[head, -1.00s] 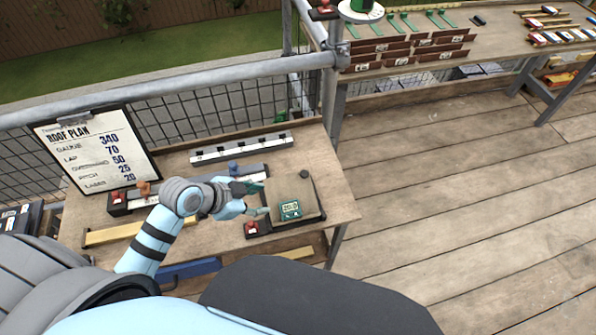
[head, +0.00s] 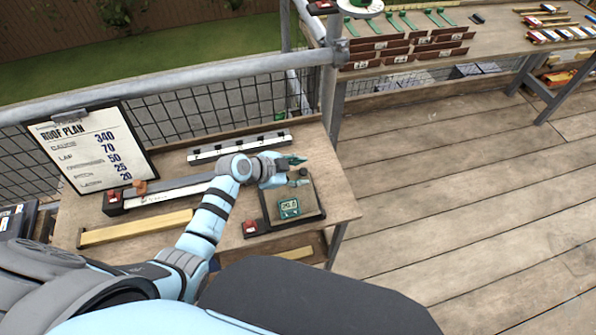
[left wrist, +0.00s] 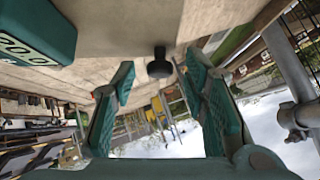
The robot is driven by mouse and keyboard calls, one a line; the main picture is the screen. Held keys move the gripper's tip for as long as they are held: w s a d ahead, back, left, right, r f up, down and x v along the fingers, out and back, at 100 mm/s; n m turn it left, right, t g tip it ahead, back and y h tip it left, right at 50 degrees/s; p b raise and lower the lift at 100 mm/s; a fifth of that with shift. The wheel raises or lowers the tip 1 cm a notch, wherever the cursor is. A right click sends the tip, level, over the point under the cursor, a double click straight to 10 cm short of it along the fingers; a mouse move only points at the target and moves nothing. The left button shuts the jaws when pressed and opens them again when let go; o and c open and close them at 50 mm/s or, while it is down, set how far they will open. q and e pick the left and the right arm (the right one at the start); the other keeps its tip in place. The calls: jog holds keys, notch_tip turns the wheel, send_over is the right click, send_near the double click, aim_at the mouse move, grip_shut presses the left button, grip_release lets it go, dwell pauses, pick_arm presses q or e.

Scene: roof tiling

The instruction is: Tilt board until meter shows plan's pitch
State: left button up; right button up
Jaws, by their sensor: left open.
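The board (head: 279,190), a tan panel in a dark frame, lies on the bench. A green digital meter (head: 288,208) sits on its near part; its digits are too small to read surely. The meter also shows at the top left of the left wrist view (left wrist: 38,30). A black knob (left wrist: 159,66) stands on the board's far end. My left gripper (head: 298,169) is open at that end, its two green fingers apart on either side of the knob in the wrist view. The roof plan (head: 88,150) on a clipboard lists pitch 25. My right gripper is not in view.
A red switch (head: 251,227) sits beside the board. A white-faced rail (head: 240,147) and a wooden strip (head: 135,228) lie on the bench. A metal guard rail (head: 200,85) runs behind. Another table (head: 480,35) holds tiles and tools. The deck at right is clear.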

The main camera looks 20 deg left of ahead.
pick_arm(q)
grip_shut()
jog(key=shift+d+r, duration=0.1)
jog(key=shift+d, duration=0.05)
jog(key=shift+s+d+r+t, duration=0.1)
jog(key=shift+r+t, duration=0.15)
jog(key=shift+t, duration=0.05)
jog(key=shift+s+a+r, duration=0.25)
jog(key=shift+s, duration=0.25)
jog(key=shift+c, duration=0.9)
grip_release()
jog(key=shift+w+d+f, duration=0.1)
jog(key=shift+w+d, duration=0.05)
jog(key=shift+d, duration=0.05)
jog(key=shift+o, duration=0.9)
jog(key=shift+w+f, duration=0.1)
jog(key=shift+w, duration=0.1)
